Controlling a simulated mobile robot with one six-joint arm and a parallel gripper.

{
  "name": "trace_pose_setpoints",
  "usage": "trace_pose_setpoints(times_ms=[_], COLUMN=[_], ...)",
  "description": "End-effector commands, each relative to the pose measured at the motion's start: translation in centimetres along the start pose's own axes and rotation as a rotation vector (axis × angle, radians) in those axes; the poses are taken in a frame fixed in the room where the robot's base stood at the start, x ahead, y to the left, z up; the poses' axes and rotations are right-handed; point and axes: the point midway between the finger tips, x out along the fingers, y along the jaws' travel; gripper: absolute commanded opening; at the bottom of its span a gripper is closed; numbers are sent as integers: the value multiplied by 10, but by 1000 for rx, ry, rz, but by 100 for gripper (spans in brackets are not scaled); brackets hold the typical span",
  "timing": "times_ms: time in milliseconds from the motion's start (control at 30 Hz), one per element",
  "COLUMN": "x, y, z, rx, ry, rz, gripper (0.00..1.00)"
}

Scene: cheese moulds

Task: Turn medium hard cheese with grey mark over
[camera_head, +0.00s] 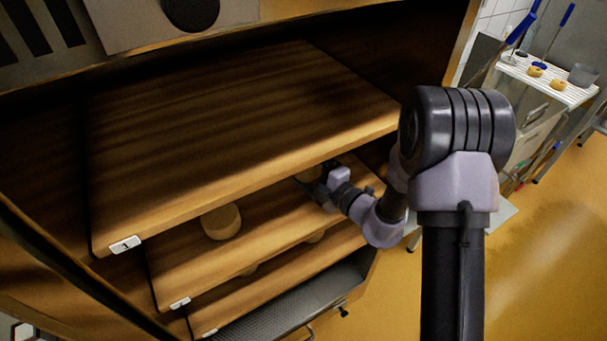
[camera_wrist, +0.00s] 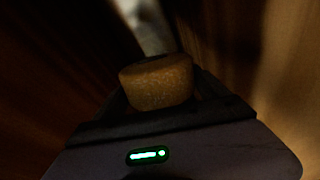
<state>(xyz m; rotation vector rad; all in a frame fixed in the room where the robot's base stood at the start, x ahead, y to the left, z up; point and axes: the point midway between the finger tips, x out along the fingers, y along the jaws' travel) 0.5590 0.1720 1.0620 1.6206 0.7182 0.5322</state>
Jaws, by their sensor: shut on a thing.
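My gripper (camera_head: 310,181) reaches in between two wooden shelf boards from the right. It is shut on a round yellow-brown cheese (camera_wrist: 157,84), which sits between the two fingers in the wrist view. The cheese's side faces the wrist camera, and a dark patch shows at its top edge. I cannot tell whether that is a grey mark or shadow. In the head view only a small part of this cheese shows beside the gripper. Another pale cheese (camera_head: 221,222) stands on the same second board (camera_head: 185,272), left of my gripper, with no mark that I can make out.
The top board (camera_head: 240,130), labelled 1, is bare and overhangs my gripper closely. A lower board (camera_head: 225,310) holds partly hidden cheeses (camera_head: 315,237). A white rack (camera_head: 550,82) with small yellow pieces stands at the far right.

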Motion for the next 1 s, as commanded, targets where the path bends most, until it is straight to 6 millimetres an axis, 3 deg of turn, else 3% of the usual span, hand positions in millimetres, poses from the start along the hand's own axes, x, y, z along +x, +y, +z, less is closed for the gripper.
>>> trace_pose_setpoints(times_ms=[33, 200, 600, 1000], x=[1, 1, 0, 1], y=[-9, -16, -21, -34], z=[1, 2, 4, 14], rx=[-37, -180, -556, -1308], ry=[0, -1, -3, -2], rz=[3, 4, 4, 1], gripper=[45, 45, 45, 45])
